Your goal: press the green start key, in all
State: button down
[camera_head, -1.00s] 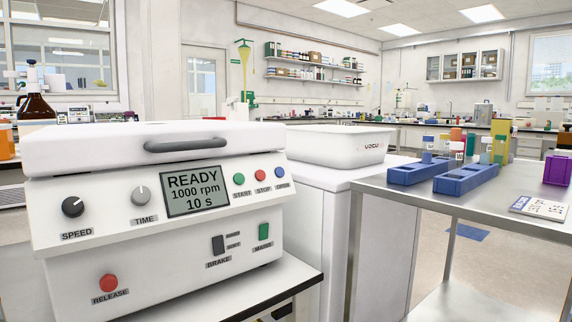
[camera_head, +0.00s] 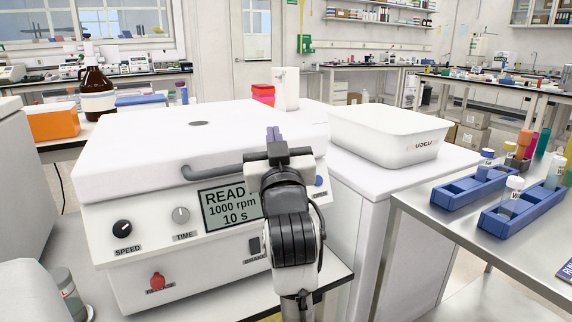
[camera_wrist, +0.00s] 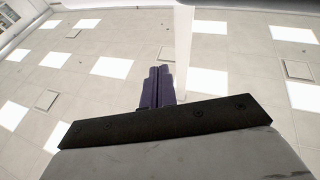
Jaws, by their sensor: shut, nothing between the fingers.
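The white centrifuge-like machine (camera_head: 140,215) stands on the bench in the head view, its lid (camera_head: 160,150) down with a grey handle. Its display (camera_head: 222,208) is partly covered and shows READ..., 1000 rpm and 10 s. My gripper (camera_head: 274,133) is raised in front of the machine, fingers shut and pointing up, with nothing in them. The shut fingers also show in the wrist view (camera_wrist: 158,88) against the ceiling. My arm hides the green start key and the red stop key; a blue key (camera_head: 320,181) shows just to the right of it.
A white tub (camera_head: 385,135) stands on a white cabinet to the right. A steel table (camera_head: 480,250) at the right holds blue racks (camera_head: 530,205) with vials. A brown bottle (camera_head: 96,92) and an orange box (camera_head: 54,123) stand behind left.

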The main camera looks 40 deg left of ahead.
jog(key=w+d+f+m+t+h+p, duration=0.3)
jog(key=w+d+m+h+p, duration=0.4)
jog(key=w+d+h+p, duration=0.7)
jog(key=s+a+f+n+y+p, duration=0.1)
jog(key=s+a+f+y+p, duration=0.2)
jog(key=s, duration=0.3)
jog(key=s+a+f+n+g+y+p, duration=0.1)
jog(key=s+a+f+n+y+p, duration=0.1)
jog(key=s, duration=0.5)
jog(key=a+f+y+p, duration=0.1)
jog(key=a+f+y, duration=0.1)
jog(key=a+y, duration=0.1)
jog(key=shift+a+f+g, duration=0.2)
jog(key=shift+a+g, duration=0.1)
jog(key=shift+a, duration=0.05)
jog(key=w+a+f+b, duration=0.3)
jog(key=a+b, duration=0.1)
jog(key=a, duration=0.3)
jog(key=shift+a+f+b, duration=0.2)
jog(key=shift+f+b, duration=0.15)
